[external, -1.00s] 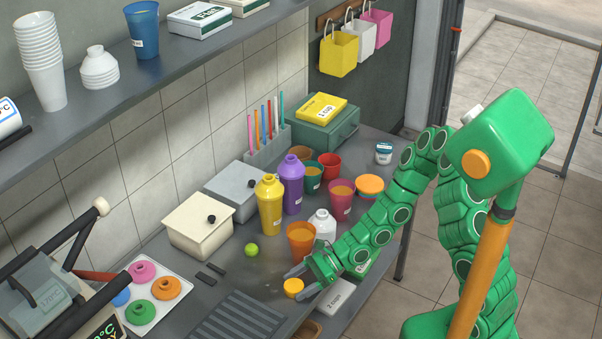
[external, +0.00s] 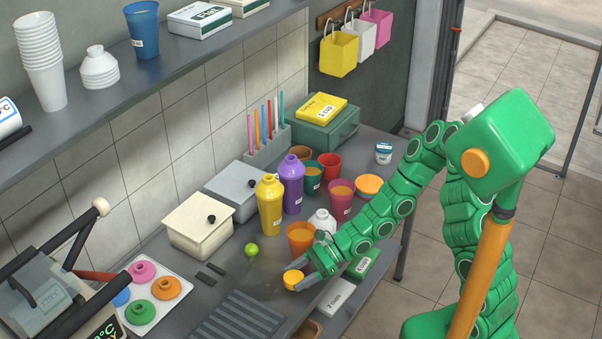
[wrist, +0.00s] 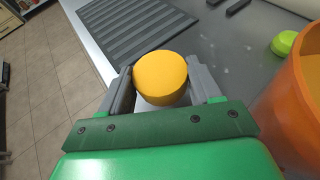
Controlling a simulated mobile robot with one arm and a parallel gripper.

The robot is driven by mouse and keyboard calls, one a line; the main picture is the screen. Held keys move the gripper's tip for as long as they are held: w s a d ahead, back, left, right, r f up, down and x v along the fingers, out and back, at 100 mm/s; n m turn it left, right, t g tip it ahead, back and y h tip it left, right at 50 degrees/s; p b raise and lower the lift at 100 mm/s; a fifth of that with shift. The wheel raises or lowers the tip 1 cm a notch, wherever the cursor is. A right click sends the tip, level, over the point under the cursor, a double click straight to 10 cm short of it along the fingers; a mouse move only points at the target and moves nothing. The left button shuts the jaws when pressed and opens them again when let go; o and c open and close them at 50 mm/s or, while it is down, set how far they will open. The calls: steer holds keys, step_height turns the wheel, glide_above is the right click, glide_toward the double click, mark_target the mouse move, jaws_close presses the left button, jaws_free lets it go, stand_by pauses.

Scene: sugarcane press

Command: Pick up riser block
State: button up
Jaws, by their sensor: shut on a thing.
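A short, round, yellow-orange block (external: 293,280), which I take to be the riser block, is between the fingers of my gripper (external: 294,273). In the wrist view the same block (wrist: 161,77) sits between the two grey fingers of my gripper (wrist: 161,85), one on each side. My gripper is shut on it. The block appears held a little above the grey counter, near its front edge. Its underside is hidden.
An orange cup (external: 301,238) and a white bottle (external: 323,222) stand close behind my gripper. A white box marked 2 cups (external: 337,297) and a green box (external: 363,264) lie below. A lime (external: 252,250) and ribbed mat (external: 238,318) are to the left.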

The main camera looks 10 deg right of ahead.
mark_target(298, 275)
step_height(298, 275, up, 14)
stand_by(0.7)
